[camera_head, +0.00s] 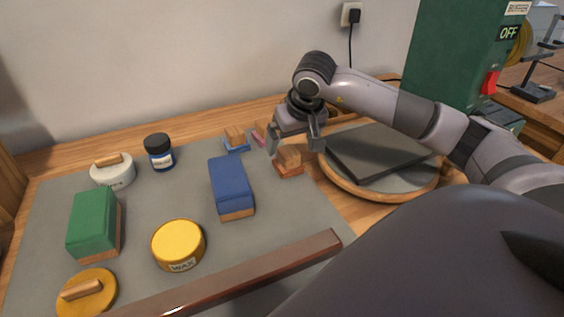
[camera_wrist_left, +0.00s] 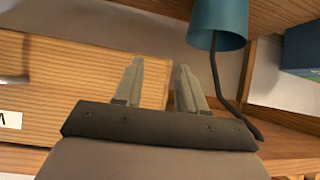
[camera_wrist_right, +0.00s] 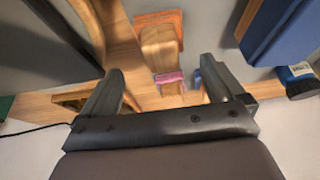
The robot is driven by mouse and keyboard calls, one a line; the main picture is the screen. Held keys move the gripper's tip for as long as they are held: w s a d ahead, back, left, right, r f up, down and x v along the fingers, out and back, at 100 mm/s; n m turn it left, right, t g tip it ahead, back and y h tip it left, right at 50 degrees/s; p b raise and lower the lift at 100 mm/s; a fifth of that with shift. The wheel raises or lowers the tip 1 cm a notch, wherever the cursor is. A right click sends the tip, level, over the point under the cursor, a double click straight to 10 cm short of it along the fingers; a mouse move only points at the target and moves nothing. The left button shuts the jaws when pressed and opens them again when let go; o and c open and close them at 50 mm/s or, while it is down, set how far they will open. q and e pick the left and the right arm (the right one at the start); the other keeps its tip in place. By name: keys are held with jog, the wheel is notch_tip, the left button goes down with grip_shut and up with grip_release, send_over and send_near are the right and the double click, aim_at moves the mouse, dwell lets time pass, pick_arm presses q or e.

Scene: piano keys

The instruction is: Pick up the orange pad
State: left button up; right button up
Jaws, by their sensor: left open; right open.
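The orange pad (camera_head: 290,168) has a wooden block handle on top and lies on the grey mat's right side, near the round board. It also shows in the right wrist view (camera_wrist_right: 172,22), beyond the fingertips. My right gripper (camera_head: 295,145) is open, with its fingers above and around the pad's handle in the head view; I cannot tell whether they touch it. In the right wrist view the open fingers (camera_wrist_right: 162,78) have nothing between them that is gripped. My left gripper (camera_wrist_left: 160,68) is open and empty, away from the mat, facing wooden furniture.
A small blue pad (camera_head: 236,143) and a pink pad (camera_head: 260,132) stand close behind the orange pad. A large blue block (camera_head: 230,185) lies to its left. A round board with a dark slab (camera_head: 378,150) is at right. A wooden bar (camera_head: 240,278) crosses the front.

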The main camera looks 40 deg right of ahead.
aim_at(289, 151)
jog(key=x, duration=0.6)
jog(key=shift+a+f, duration=0.2)
jog(key=shift+f, duration=0.05)
jog(key=c, duration=1.1)
